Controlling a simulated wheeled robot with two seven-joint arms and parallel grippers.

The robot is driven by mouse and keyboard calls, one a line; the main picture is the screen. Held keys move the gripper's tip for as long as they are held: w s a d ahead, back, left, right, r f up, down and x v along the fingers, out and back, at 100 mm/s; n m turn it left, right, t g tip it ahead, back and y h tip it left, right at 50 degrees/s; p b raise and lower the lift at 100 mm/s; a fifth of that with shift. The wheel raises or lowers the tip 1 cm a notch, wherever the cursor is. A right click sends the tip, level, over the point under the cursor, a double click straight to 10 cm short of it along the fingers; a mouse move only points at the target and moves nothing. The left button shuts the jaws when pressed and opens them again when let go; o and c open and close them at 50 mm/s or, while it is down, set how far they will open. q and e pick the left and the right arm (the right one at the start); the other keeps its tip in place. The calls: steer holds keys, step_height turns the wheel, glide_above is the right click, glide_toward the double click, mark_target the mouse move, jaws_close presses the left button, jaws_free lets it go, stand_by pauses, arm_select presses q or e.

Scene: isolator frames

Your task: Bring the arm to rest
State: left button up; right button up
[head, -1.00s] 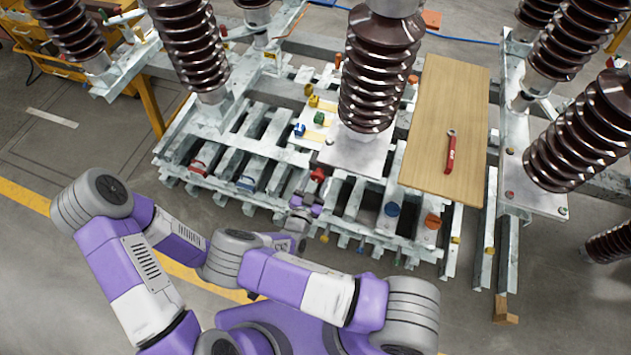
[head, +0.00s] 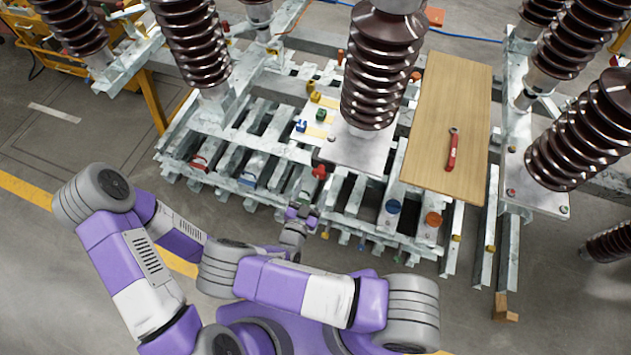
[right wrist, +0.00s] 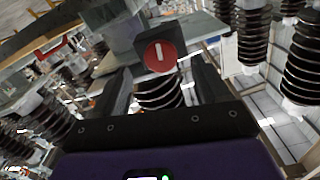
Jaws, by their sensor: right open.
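My right gripper (head: 308,193) is just in front of a red knob (head: 319,172) at the front edge of the metal frame. In the right wrist view, the red round face with a white bar (right wrist: 160,56) sits on a dark block, beyond and between the two dark fingers. The fingers of the gripper (right wrist: 162,80) are apart, with nothing held between them. No contact with the knob can be made out. My left gripper cannot be seen in the head view.
A wooden board (head: 440,120) with a red-handled tool (head: 452,150) lies on the right of the frame. Brown ribbed insulators (head: 380,70) stand around it. Blue (head: 393,207) and orange (head: 432,219) knobs sit at the front. Open floor (head: 560,300) lies front right.

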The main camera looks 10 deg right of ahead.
steer(key=shift+v, duration=1.2)
